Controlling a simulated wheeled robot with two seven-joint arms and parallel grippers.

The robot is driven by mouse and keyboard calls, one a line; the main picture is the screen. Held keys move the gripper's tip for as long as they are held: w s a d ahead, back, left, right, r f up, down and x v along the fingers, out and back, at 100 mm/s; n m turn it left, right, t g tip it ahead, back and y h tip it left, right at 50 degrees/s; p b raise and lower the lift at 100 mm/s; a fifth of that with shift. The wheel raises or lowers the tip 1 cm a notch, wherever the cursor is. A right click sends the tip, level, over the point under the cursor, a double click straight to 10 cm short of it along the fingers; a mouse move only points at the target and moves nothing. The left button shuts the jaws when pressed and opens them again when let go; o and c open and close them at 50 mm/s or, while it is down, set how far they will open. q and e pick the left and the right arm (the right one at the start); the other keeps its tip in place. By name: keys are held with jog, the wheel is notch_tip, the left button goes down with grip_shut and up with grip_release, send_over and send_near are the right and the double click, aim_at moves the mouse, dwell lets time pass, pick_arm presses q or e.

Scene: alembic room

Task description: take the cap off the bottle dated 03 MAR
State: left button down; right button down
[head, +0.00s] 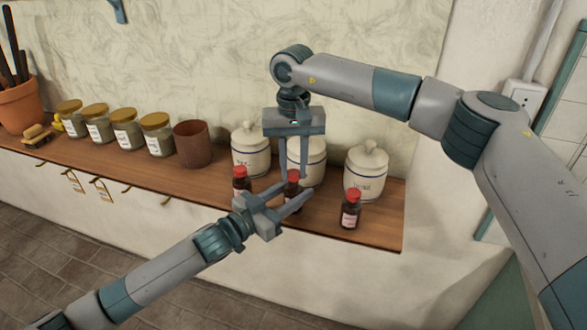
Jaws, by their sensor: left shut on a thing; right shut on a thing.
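Three small dark bottles with red caps stand along the front of the wooden shelf: a left bottle (240,184), a middle bottle (291,190) and a right bottle (350,214). Their pale labels are too small to read, so I cannot tell which is dated 03 MAR. My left gripper (297,194) reaches in from the lower left and is shut around the middle bottle's body, hiding much of it. My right gripper (294,177) points down from above and is shut on that bottle's red cap (293,174). The cap appears to be on the bottle.
Three white lidded jars (366,172) stand close behind the bottles. A brown cup (193,144), several glass jars (126,130), a brush (36,136) and a terracotta pot (20,105) stand to the left. The shelf (385,230) ends just right of the right bottle.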

aim_at(294, 173)
jog(key=shift+r, duration=0.65)
jog(key=shift+r, duration=2)
pick_arm(q)
jog(key=c, duration=1)
grip_release()
jog(key=shift+s+a, duration=0.1)
jog(key=shift+a, duration=0.05)
pick_arm(e)
jog(key=shift+f, duration=0.15)
notch_tip(294, 173, down, 3)
jog(key=b, duration=0.3)
jog(key=shift+f, duration=0.15)
pick_arm(q)
jog(key=shift+b+v, duration=0.35)
jog(key=shift+v, duration=5.5)
pick_arm(e)
jog(key=shift+f, duration=0.1)
